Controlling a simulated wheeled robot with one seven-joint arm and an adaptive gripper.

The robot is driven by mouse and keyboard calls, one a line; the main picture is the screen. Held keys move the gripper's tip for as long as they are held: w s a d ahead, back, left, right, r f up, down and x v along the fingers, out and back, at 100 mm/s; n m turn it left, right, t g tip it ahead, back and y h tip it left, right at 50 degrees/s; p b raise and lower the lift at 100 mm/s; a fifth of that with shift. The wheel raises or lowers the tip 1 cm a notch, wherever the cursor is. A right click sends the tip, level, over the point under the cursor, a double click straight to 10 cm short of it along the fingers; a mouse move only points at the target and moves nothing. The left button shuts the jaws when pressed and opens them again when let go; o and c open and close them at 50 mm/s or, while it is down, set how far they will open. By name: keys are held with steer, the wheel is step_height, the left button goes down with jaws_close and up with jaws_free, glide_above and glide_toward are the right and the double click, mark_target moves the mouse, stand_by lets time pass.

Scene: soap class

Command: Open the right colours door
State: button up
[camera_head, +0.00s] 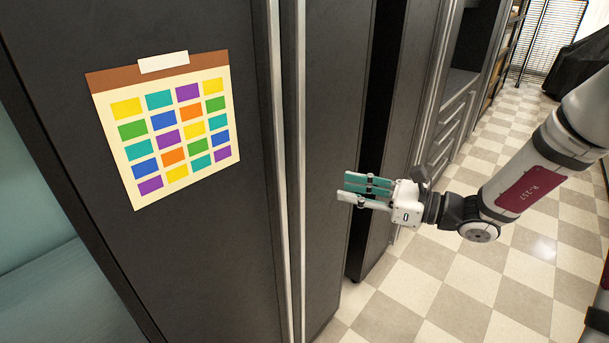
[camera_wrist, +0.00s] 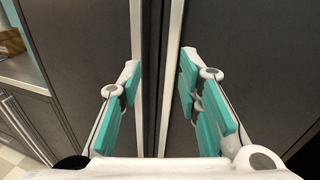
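A sheet of coloured rectangles (camera_head: 165,128) with a brown top band is fixed to the dark left door (camera_head: 215,270). The dark right door (camera_head: 335,110) stands beside it. Two upright silver handles, a left one (camera_head: 276,130) and a right one (camera_head: 299,130), run along the seam between the doors. My gripper (camera_head: 353,189) is in front of the right door, pointing left towards the handles. In the wrist view, my gripper (camera_wrist: 160,85) is open and empty, its teal-padded fingers apart, with two silver uprights (camera_wrist: 171,60) showing beyond the gap. Contact with a handle cannot be told.
A dark vertical gap (camera_head: 383,110) lies right of the right door. Drawers (camera_head: 455,130) and shelving stand farther back. The checkered floor (camera_head: 440,290) is clear below my arm. A pale teal recess (camera_head: 35,220) is at the far left.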

mark_target(301, 172)
steer(key=shift+m+t, duration=0.7)
steer(key=x, duration=0.8)
steer(key=w+f+p+x, duration=0.1)
steer(key=x, duration=0.4)
steer(key=shift+w+d, duration=0.15)
steer(key=shift+d, duration=0.05)
jaws_close()
